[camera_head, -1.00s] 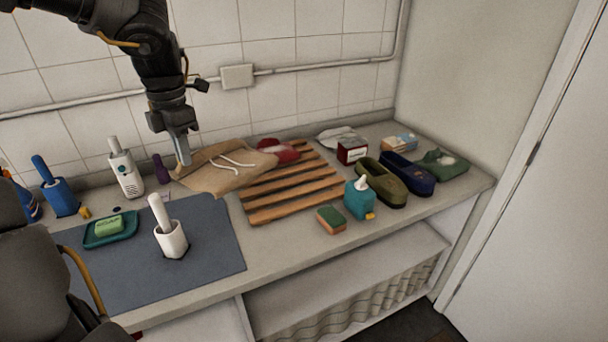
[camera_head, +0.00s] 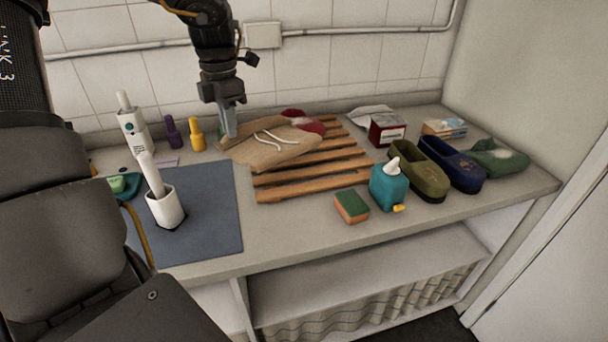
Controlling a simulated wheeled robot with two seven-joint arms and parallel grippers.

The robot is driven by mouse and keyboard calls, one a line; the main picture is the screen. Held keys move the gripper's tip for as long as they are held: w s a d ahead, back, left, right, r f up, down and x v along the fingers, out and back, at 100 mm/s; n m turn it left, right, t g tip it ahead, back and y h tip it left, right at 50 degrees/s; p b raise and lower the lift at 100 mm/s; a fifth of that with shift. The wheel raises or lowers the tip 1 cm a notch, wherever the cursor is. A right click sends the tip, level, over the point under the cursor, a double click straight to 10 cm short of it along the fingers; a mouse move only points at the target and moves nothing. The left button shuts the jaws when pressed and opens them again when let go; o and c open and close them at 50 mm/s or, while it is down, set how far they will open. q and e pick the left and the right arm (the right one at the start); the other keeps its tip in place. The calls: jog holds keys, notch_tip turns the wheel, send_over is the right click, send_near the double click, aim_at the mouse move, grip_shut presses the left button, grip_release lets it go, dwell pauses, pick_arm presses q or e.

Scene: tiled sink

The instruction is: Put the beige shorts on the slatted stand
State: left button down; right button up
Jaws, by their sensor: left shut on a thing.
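The beige shorts (camera_head: 262,150) with white drawstrings lie partly over the back left of the slatted wooden stand (camera_head: 315,187). Their left part reaches past the stand's left edge. My left gripper (camera_head: 230,135) points down at the left end of the shorts and is shut on their edge. My right gripper is not in view.
A white brush holder (camera_head: 166,208) stands on the grey mat (camera_head: 215,225) at left. Purple (camera_head: 173,132) and yellow (camera_head: 197,134) bottles stand left of the shorts.

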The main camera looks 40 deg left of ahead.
pick_arm(q)
jog(key=shift+w+f, duration=0.1)
jog(key=shift+f, duration=0.45)
jog(key=shift+a+r, duration=0.1)
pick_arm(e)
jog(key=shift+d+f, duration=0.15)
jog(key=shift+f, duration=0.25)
pick_arm(q)
jog(key=shift+w, duration=0.1)
jog(key=w+f+p, duration=0.1)
jog(key=w+f, duration=0.2)
jog(key=w, duration=0.1)
jog(key=w+a+f+p, duration=0.1)
jog(key=w+f, duration=0.2)
jog(key=w, duration=0.1)
jog(key=w+f+p, duration=0.1)
jog(key=w+f, duration=0.2)
jog(key=w, duration=0.2)
jog(key=shift+w+a+f, duration=0.1)
jog(key=shift+a+f, duration=0.1)
jog(key=shift+f, duration=0.1)
notch_tip(320, 180, down, 4)
jog(key=shift+w+r+p, duration=0.15)
jog(key=shift+r+p, duration=0.1)
jog(key=shift+p, duration=0.25)
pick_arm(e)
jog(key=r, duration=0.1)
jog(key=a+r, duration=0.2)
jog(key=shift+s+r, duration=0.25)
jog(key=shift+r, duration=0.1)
